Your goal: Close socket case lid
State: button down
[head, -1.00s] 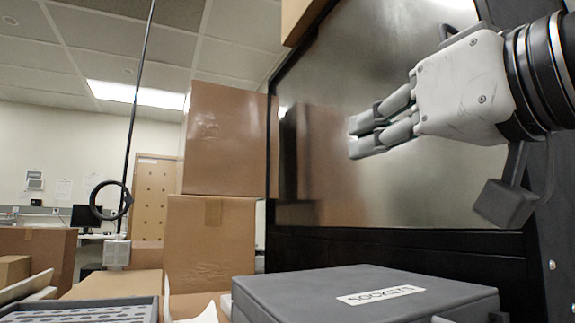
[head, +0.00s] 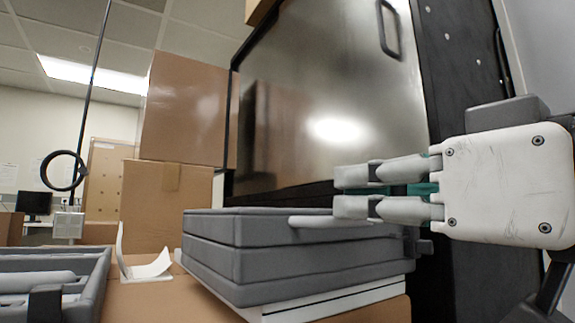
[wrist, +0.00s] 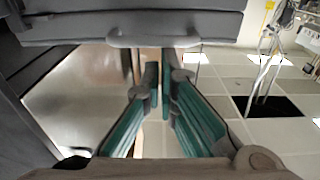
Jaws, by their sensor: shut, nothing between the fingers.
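The grey socket case (head: 270,268) sits in the lower middle of the head view. Its lid (head: 240,226) lies down along the top, with no clear gap at the seams. A light grey handle (head: 325,221) sticks out from its side towards my gripper. The case and handle (wrist: 150,38) also cross the top of the wrist view. My gripper (head: 340,191) is shut and empty, at the right end of the case by the handle. Its lower finger overlaps the handle in the picture; I cannot tell whether they touch. The fingers (wrist: 163,85) also show below the handle in the wrist view.
The case rests on white sheets or a flat board (head: 330,302) on a cardboard box. A grey tray (head: 85,285) and curled white paper (head: 145,265) lie to the left. Stacked cartons (head: 185,110) and a large dark-framed metal panel (head: 330,100) stand behind.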

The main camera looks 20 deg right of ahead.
jog(key=shift+f, duration=1.4)
jog(key=shift+r, duration=0.5)
notch_tip(320, 180, up, 4)
jog(key=s+p, duration=0.2)
jog(key=s+d+f, duration=0.1)
jog(key=s+f, duration=0.5)
jog(key=shift+d+f, duration=0.3)
